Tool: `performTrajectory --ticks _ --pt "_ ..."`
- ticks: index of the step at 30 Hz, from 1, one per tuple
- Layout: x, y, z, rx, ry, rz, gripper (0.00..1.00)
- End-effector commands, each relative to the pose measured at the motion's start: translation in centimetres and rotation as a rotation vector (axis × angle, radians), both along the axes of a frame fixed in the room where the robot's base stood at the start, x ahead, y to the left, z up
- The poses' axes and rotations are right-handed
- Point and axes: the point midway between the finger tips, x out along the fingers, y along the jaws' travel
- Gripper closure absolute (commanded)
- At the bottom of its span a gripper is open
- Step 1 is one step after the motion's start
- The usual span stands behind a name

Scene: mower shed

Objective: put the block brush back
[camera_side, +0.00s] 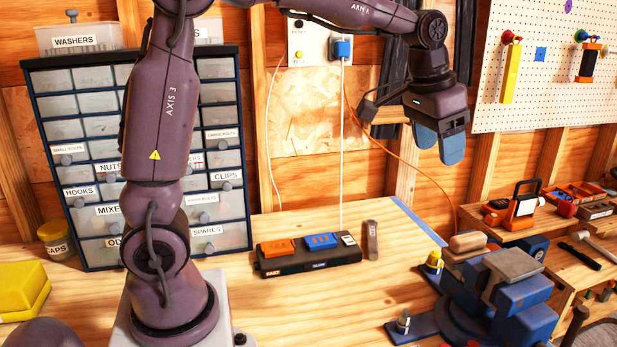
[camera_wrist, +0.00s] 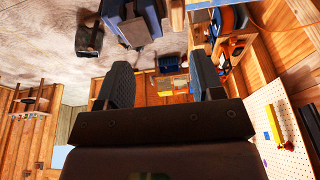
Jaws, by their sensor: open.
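My gripper (camera_side: 438,143) hangs in the air above the right part of the bench, in front of the wall, with its blue fingers apart and nothing between them. In the wrist view its two dark fingers (camera_wrist: 164,82) stand wide apart and empty. A tan, rounded wooden block (camera_side: 467,241), which looks like the block brush, lies beside the grey jaws of the blue vise (camera_side: 522,309), below and to the right of my gripper. Its bristles cannot be made out. In the wrist view the vise (camera_wrist: 130,22) shows at the top; I cannot pick out the brush there.
A drawer cabinet (camera_side: 75,150) stands left. A pegboard (camera_side: 545,85) with hung tools is at right. An orange work lamp (camera_side: 523,205) stands below it.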

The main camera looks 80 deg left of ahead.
Motion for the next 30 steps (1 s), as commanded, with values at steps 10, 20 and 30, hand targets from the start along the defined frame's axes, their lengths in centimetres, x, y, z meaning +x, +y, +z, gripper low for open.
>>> performTrajectory --ticks 10,20,30 --pt "-15.8 -2.3 1.1 -0.005 -0.145 -0.002 0.39" --pt "-21.9 -2.8 -2.1 -0.014 -0.205 -0.002 0.39" --pt "-22.0 -2.8 -2.2 -0.014 -0.203 -0.002 0.39"
